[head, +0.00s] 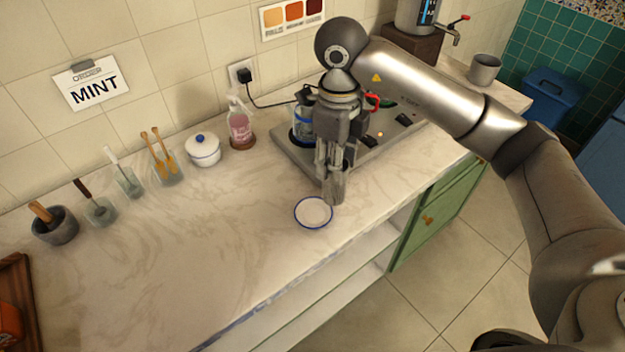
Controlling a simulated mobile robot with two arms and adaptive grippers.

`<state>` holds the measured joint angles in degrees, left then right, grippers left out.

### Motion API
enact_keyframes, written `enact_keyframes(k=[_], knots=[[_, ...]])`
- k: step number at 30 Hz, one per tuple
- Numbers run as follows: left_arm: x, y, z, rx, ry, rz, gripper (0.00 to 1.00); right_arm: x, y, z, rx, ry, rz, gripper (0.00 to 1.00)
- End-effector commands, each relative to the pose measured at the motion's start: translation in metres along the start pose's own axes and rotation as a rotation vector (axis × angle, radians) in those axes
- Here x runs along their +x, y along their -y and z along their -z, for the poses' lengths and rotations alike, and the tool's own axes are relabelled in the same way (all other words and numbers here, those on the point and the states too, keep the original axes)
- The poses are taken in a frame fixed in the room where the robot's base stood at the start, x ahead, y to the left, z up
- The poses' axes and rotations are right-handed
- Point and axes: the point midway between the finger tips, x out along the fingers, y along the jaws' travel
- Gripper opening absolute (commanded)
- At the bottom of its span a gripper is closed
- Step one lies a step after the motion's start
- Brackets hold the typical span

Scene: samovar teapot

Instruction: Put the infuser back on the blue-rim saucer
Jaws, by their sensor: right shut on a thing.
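The blue-rim saucer (313,212) is a small white dish with a blue edge, lying empty on the marble counter near its front edge. My right gripper (333,193) points down just behind and to the right of the saucer, its fingertips close to the rim. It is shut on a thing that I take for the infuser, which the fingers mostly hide. I cannot tell whether it touches the saucer or counter. My left gripper is not in view.
Behind my right gripper is a grey stove plate (376,148) with a glass kettle (302,127). A pink bottle (240,128), a white lidded pot (203,150) and several utensil jars line the wall. The counter left of the saucer (200,245) is clear.

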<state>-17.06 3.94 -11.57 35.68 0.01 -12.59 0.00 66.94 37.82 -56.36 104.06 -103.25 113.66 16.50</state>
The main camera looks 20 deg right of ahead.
Motion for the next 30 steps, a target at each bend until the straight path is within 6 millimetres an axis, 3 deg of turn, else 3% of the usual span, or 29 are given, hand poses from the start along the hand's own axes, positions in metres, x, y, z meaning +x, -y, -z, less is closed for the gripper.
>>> enact_keyframes(k=[6, 14, 21, 30], knots=[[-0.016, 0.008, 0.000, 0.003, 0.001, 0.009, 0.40, 0.035, -0.003, -0.032, -0.001, -0.002, -0.002, 0.06], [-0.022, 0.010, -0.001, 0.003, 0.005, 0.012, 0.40, 0.055, -0.004, -0.049, -0.002, -0.001, -0.002, 0.06], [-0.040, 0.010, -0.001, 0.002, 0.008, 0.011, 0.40, 0.084, -0.004, -0.050, -0.001, -0.002, -0.001, 0.06], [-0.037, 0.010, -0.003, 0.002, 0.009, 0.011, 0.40, 0.089, -0.003, -0.050, -0.001, 0.000, 0.000, 0.06]])
